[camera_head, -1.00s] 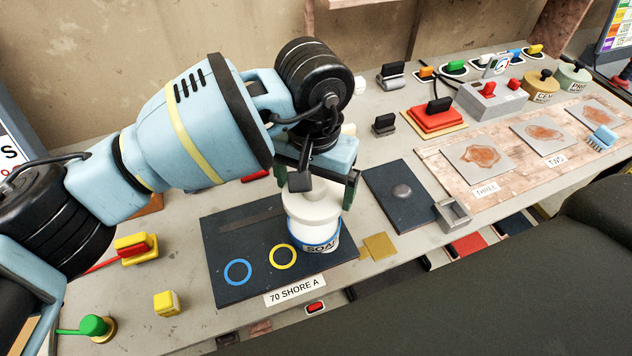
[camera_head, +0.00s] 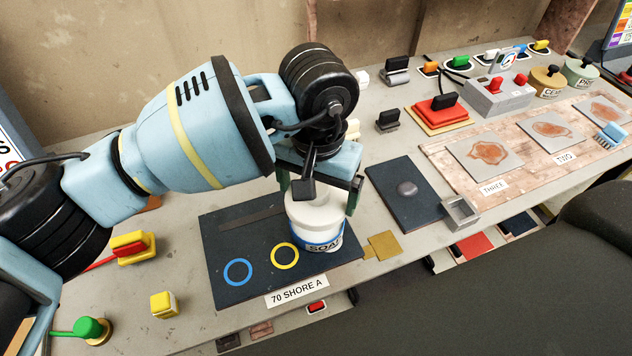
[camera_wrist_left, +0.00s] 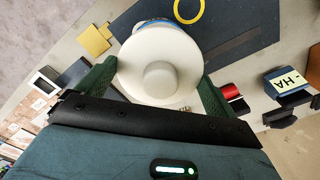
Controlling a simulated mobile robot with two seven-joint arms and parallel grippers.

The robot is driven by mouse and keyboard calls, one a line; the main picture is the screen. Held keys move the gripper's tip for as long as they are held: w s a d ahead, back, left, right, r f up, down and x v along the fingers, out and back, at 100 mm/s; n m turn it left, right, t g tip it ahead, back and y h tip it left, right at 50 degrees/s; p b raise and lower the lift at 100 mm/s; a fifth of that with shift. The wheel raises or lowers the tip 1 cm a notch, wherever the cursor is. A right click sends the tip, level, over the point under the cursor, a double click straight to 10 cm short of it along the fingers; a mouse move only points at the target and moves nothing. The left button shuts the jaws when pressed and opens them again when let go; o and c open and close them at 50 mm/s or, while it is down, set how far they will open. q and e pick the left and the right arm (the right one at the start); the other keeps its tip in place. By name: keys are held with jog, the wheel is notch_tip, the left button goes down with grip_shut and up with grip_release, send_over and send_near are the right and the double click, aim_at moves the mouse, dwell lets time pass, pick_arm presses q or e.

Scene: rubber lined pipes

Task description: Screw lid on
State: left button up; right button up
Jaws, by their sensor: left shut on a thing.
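A white jar with a blue band lettered "SOAP" (camera_head: 322,243) stands upright on a dark mat (camera_head: 232,290) labelled "70 SHORE A". A white lid with a round knob (camera_wrist_left: 158,80) sits on top of the jar. My left gripper (camera_head: 318,200) reaches down over the jar from above. Its green fingers are on either side of the lid, shut on it. In the left wrist view the lid lies between the two fingers and hides most of the jar. Whether the lid is seated tightly cannot be told. My right gripper is not in view.
A blue ring (camera_head: 238,271) and a yellow ring (camera_head: 285,256) lie on the mat left of the jar. To the right are a second dark mat (camera_head: 385,180), a small grey open box (camera_head: 461,212) and a brass-coloured square (camera_head: 384,245). A yellow block (camera_head: 164,304) stands at front left.

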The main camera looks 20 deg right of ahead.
pick_arm(q)
jog(key=shift+f+b, duration=0.35)
jog(key=shift+f, duration=0.5)
jog(key=shift+f+b, duration=0.9)
jog(key=shift+f, duration=0.45)
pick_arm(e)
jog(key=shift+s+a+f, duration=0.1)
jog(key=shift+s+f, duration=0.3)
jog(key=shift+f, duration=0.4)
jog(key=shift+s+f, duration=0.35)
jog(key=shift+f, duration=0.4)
pick_arm(q)
jog(key=shift+f+b, duration=0.1)
jog(key=shift+b, duration=0.2)
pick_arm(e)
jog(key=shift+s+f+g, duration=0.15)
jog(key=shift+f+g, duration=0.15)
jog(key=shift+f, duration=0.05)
pick_arm(q)
jog(key=o, duration=0.6)
